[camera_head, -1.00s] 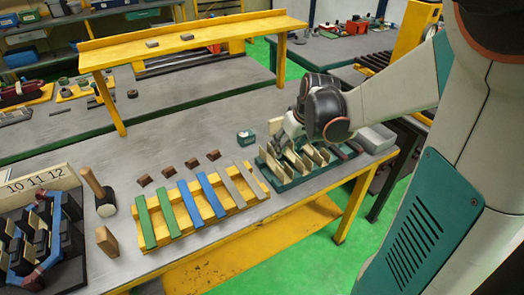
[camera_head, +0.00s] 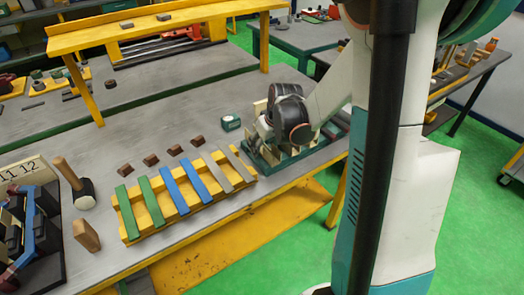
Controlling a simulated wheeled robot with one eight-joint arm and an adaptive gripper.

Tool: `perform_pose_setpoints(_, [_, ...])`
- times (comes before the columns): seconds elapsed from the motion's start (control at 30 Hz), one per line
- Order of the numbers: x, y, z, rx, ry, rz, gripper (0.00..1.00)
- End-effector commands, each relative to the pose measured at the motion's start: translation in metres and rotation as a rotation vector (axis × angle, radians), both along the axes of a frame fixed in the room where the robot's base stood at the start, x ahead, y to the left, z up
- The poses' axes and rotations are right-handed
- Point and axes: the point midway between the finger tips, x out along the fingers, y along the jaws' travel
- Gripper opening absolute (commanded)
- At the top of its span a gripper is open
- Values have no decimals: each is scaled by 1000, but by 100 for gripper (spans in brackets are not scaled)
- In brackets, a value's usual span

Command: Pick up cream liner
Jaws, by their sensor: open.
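Cream liners (camera_head: 285,159) stand upright in a dark green rack (camera_head: 262,166) at the right of the workbench. My gripper (camera_head: 266,134) is over the left-rear part of this rack, close to the liners. My arm's dark wrist hides most of the gripper and several of the liners. I cannot see whether the fingertips touch a liner.
A yellow rack (camera_head: 130,226) with green, blue and grey strips lies left of the green rack. A yellow shelf (camera_head: 165,23) spans the back.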

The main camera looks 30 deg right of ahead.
Motion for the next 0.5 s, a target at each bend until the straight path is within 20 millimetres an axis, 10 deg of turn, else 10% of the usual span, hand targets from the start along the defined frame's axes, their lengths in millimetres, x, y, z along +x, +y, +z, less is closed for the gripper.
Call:
perform_pose_setpoints(0.27, [2,0,-4,0,0,-1,52])
perform_pose_setpoints(0.4, [2,0,-4,0,0,-1,20])
perform_pose_setpoints(0.5, [2,0,-4,0,0,-1,17])
